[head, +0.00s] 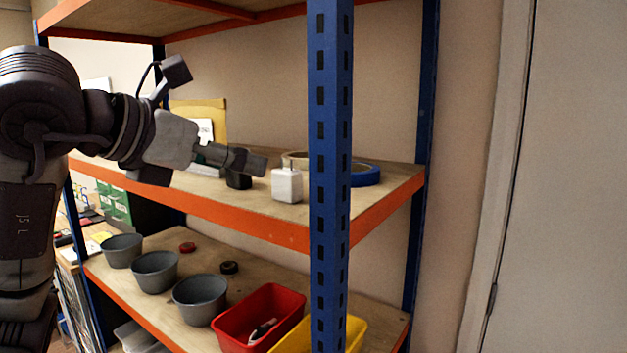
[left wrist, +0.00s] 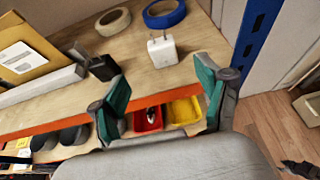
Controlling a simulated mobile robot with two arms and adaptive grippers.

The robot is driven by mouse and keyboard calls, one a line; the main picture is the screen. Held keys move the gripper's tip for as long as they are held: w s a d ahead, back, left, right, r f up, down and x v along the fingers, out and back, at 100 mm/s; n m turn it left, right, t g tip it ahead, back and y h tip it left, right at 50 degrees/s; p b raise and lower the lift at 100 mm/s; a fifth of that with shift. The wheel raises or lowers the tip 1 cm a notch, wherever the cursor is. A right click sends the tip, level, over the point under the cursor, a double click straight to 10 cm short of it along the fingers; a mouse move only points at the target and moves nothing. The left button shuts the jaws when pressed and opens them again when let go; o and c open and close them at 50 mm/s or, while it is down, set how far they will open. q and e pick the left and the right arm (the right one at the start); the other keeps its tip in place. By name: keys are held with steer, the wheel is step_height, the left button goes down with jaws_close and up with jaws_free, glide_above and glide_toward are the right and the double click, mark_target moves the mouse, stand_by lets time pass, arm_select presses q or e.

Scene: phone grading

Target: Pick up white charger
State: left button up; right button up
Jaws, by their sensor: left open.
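The white charger (head: 287,185) stands on the upper wooden shelf near its front edge, just left of the blue post in the head view. In the left wrist view the white charger (left wrist: 162,50) shows two prongs and lies ahead of the fingers. My left gripper (head: 258,164) reaches in from the left, a little left of the charger. In the left wrist view the left gripper (left wrist: 164,95) is open and empty, its teal-lined fingers wide apart and clear of the charger. My right gripper is not in view.
A blue post (head: 330,130) stands right beside the charger. A black block (left wrist: 103,67), a tan tape roll (left wrist: 113,21) and a blue tape roll (left wrist: 165,13) share the shelf. Below are a red bin (head: 262,318), a yellow bin (head: 355,335) and several grey bowls (head: 200,298).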

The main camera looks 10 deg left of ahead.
mark_target(281, 177)
arm_select(q)
steer(key=p+x, duration=0.2)
steer(key=x, duration=0.2)
steer(key=shift+w+f, duration=0.25)
steer(key=shift+w, duration=0.05)
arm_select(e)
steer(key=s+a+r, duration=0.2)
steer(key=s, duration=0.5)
arm_select(q)
steer(key=p+x, duration=0.2)
steer(key=x, duration=0.1)
steer(key=shift+w+d+r, duration=0.1)
steer(key=shift+w+d, duration=0.05)
steer(key=shift+d, duration=0.15)
steer(key=p+x, duration=0.1)
steer(key=x, duration=0.2)
steer(key=shift+w+d, duration=0.1)
steer(key=shift+w+f, duration=0.15)
steer(key=shift+f, duration=0.15)
steer(key=c, duration=1.2)
steer(key=shift+c, duration=0.2)
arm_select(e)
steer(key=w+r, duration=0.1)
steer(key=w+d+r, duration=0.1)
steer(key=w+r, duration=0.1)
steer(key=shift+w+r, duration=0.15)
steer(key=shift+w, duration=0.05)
arm_select(q)
steer(key=shift+r, duration=0.1)
